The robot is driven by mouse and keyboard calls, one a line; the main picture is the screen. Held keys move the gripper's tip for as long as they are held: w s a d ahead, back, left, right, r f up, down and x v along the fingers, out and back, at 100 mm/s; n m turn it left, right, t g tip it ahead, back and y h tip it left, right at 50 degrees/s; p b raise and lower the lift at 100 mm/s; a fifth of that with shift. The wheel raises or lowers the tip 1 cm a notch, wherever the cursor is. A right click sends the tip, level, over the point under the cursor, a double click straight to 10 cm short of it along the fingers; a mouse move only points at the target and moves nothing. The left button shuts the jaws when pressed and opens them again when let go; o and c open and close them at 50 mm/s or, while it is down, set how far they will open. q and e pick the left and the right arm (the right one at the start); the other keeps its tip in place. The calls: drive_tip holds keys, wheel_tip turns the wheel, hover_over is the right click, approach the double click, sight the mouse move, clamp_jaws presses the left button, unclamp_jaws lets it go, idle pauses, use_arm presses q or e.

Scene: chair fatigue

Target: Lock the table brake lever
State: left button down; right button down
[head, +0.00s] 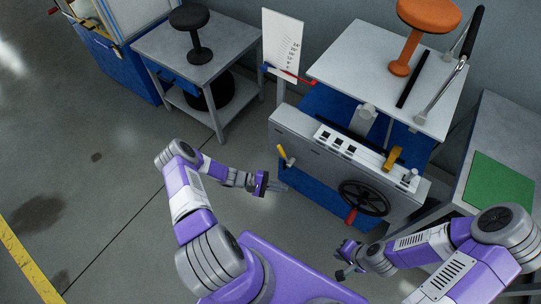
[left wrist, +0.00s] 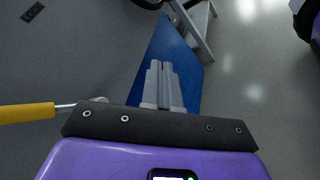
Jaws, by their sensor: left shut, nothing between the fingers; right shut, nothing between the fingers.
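A lever with a yellow handle (head: 282,152) sits on the left part of the grey machine front (head: 300,135), its handle tilted up and to the left. In the left wrist view the yellow handle (left wrist: 28,113) lies at the left edge, with a thin metal rod running to a round pivot. A second, yellow-orange lever (head: 392,158) stands on the right part of the front. My left gripper (head: 279,187) is shut and empty, just below the first lever and apart from it; its fingers (left wrist: 161,85) are together. My right gripper (head: 344,268) is shut and empty, low and left of its arm.
A black handwheel with a red grip (head: 351,215) is on the machine front. An orange stool (head: 428,20) stands on the white tabletop (head: 365,60). A side table (head: 205,45) holds a black stool. A green mat (head: 498,180) lies at right. Floor at left is clear.

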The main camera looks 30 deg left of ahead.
sight(284, 155)
use_arm(q)
drive_tip(key=a+r+n+t+y, duration=0.1)
drive_tip(key=a+n+t+y, duration=0.2)
drive_tip(key=a+t, duration=0.8)
drive_tip(key=a+b, duration=0.1)
drive_tip(key=a, duration=0.6)
drive_tip(key=shift+s+r+n+t, duration=0.2)
drive_tip(key=shift+r+n+t, duration=0.1)
drive_tip(key=shift+r+n, duration=0.1)
drive_tip(key=s+d+r+x, duration=0.1)
drive_tip(key=d+x, duration=0.1)
drive_tip(key=x, duration=1)
drive_tip(key=shift+d+r, duration=0.2)
drive_tip(key=shift+d, duration=0.05)
